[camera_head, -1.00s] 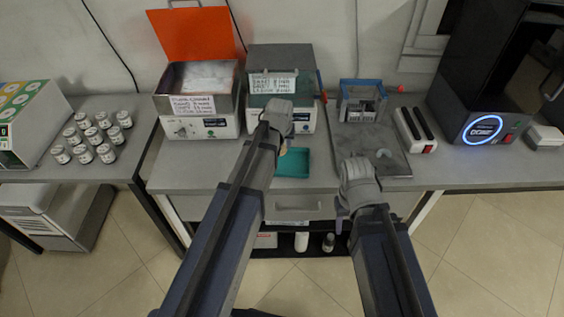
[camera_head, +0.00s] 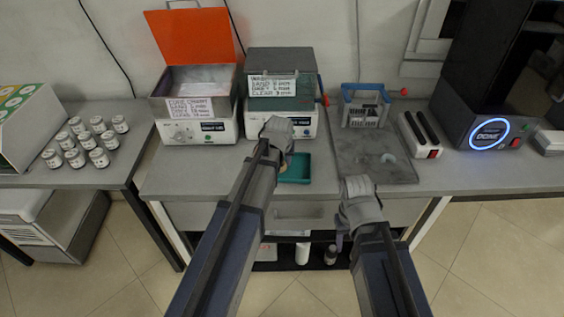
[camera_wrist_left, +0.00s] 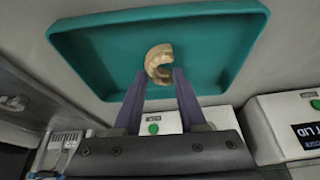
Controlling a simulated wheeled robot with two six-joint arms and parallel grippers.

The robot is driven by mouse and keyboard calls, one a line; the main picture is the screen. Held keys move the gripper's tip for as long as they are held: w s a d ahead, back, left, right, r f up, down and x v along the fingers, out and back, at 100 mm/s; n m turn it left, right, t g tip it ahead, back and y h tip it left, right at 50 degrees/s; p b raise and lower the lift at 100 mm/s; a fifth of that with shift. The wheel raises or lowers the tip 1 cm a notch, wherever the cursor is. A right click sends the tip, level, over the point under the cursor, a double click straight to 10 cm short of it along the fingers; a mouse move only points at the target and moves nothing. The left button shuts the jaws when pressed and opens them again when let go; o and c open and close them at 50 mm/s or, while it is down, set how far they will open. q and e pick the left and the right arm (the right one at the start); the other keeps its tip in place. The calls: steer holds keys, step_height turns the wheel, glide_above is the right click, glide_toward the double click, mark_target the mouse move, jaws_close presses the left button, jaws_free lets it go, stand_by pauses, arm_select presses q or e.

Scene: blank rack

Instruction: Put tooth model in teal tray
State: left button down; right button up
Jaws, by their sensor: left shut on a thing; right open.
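The tooth model (camera_wrist_left: 157,62) is a small cream, horseshoe-shaped piece between the fingertips of my left gripper (camera_wrist_left: 158,80) in the left wrist view. Behind it in that view is the teal tray (camera_wrist_left: 88,72), shallow with raised rims; whether the model touches the tray I cannot tell. In the head view the teal tray (camera_head: 299,172) lies on the grey bench, partly hidden by my left gripper (camera_head: 281,150), whose fingers are mostly hidden. My right gripper (camera_head: 346,228) is open and empty at the bench's front edge.
A grey tray (camera_head: 375,174) right of the teal tray bears a pale arc-shaped piece (camera_head: 388,158) and a blue-framed rack (camera_head: 364,103). Two lidded baths (camera_head: 197,131) (camera_head: 304,124) stand behind. Several jars (camera_head: 87,140) stand left; a black machine (camera_head: 490,132) stands right.

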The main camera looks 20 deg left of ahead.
arm_select(q)
steer(key=shift+f, duration=0.15)
steer(key=shift+c, duration=2.3)
jaws_free()
steer(key=a+p+v, duration=0.1)
steer(key=p+v, duration=1)
steer(key=v, duration=0.1)
steer(key=s+d+m+g, duration=0.2)
steer(key=s+d, duration=0.4)
steer(key=s, duration=0.4)
steer(key=s+d+f+m+g, duration=0.1)
steer(key=s+d+m+g, duration=0.2)
steer(key=s+d, duration=0.4)
steer(key=s+m, duration=0.1)
steer(key=s, duration=0.1)
steer(key=shift+s+d+y, duration=0.2)
steer(key=shift+s+y, duration=0.1)
steer(key=shift+s, duration=0.1)
steer(key=shift+f, duration=0.1)
